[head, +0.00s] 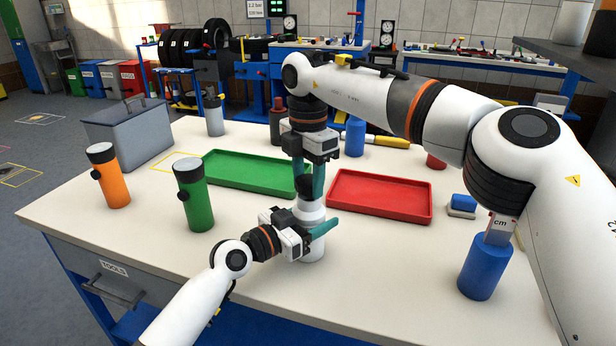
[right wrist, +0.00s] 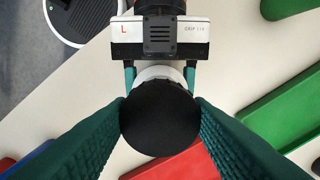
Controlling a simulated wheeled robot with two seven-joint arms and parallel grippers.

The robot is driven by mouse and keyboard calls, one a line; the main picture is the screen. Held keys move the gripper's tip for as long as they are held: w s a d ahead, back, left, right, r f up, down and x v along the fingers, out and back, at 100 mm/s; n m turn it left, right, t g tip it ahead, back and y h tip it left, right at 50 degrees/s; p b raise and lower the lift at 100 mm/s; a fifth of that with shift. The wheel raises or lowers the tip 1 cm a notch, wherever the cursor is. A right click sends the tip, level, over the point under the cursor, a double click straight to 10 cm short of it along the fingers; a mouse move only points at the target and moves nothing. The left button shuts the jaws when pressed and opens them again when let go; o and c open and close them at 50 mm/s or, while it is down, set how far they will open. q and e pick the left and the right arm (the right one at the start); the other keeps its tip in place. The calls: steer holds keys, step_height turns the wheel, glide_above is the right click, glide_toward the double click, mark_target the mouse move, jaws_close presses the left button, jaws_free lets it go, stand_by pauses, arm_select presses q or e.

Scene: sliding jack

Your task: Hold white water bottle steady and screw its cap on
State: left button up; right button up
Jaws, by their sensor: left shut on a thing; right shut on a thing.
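The white water bottle (head: 312,247) stands upright near the front middle of the table. My left gripper (head: 312,228) is shut around its body from the left, low on the bottle. The black cap (right wrist: 160,118) sits at the top of the bottle in the right wrist view, round and seen from straight above. My right gripper (right wrist: 160,112) points down from above and is shut on the cap, one green finger on each side. In the head view my right gripper (head: 308,180) partly hides the cap. Whether the thread is engaged cannot be seen.
A green tray (head: 250,184) and a red tray (head: 380,212) lie behind the bottle. A green flask (head: 194,200) and an orange flask (head: 110,178) stand left, near a grey toolbox (head: 130,138). A blue cylinder (head: 484,268) stands at right under my right arm.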

steer(key=shift+f, duration=0.6)
arm_select(q)
jaws_close()
arm_select(e)
steer(key=m, duration=1.2)
steer(key=shift+w, duration=0.1)
steer(key=m, duration=0.4)
steer(key=o, duration=1)
steer(key=shift+c, duration=0.2)
steer(key=shift+r, duration=0.1)
